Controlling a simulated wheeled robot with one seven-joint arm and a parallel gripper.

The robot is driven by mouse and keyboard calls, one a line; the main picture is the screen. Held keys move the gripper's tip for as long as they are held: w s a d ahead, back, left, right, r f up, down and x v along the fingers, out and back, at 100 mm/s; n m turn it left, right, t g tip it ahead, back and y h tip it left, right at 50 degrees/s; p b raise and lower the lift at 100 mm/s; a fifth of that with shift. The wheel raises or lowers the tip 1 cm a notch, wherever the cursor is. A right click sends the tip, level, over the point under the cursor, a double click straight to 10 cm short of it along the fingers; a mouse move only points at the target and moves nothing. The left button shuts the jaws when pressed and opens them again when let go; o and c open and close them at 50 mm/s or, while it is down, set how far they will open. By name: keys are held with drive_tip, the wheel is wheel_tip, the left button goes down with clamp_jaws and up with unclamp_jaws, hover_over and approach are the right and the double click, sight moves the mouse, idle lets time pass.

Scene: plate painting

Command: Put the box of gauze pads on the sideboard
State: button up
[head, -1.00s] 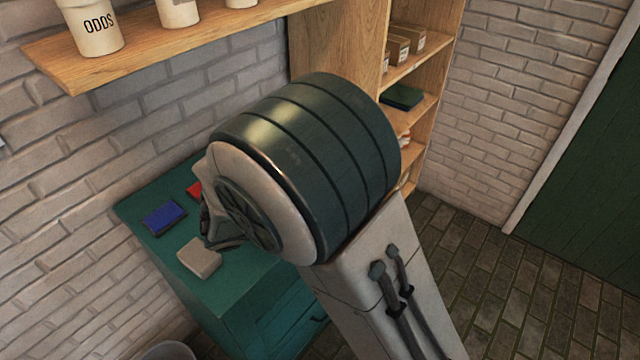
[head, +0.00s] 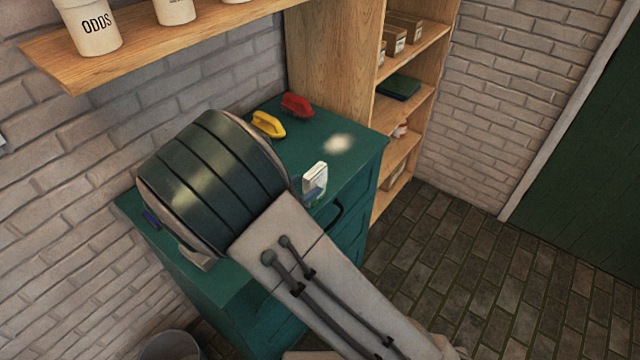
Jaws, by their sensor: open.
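A small white box with green and blue markings (head: 315,174) stands upright near the front edge of the green sideboard (head: 352,158), just right of my arm. It may be the box of gauze pads, but its print is too small to read. Its lower part is partly covered by my arm, so I cannot tell how its base rests. My wrist covers the left and middle of the sideboard top.
A blue object (head: 151,218) peeks out left of my wrist. A wooden shelf (head: 150,40) with cups hangs above. A wooden bookcase (head: 335,45) stands behind.

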sight(315, 183)
drive_tip(key=p+x, duration=0.1)
drive_tip(key=x, duration=0.4)
drive_tip(key=shift+s+d+f, duration=0.15)
drive_tip(key=shift+s, duration=0.05)
clamp_jaws()
